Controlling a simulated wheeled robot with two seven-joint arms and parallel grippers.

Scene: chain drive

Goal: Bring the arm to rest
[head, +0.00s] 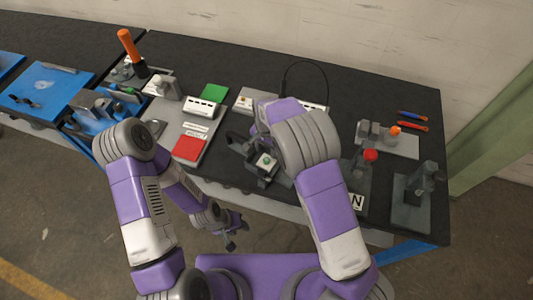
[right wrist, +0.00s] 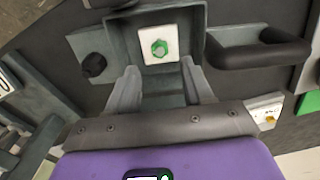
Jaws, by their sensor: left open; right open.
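My left gripper (head: 232,238) hangs low in front of the table's front edge in the head view, open, with nothing seen between its fingers. My right gripper (right wrist: 160,88) is open in the right wrist view. Its two grey fingers point at a grey box-like fixture (right wrist: 208,100) that holds a white plate with a green knob (right wrist: 160,47). The knob lies beyond the fingertips, not between them. In the head view the green knob (head: 266,162) shows too, while my right arm hides most of the right gripper.
The dark table (head: 340,90) carries a red pad (head: 188,148), a green pad (head: 214,93), an orange-handled tool (head: 129,45), a red button (head: 371,155) and a grey stand (head: 412,205). A blue tray (head: 45,85) is at far left. Open floor lies in front.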

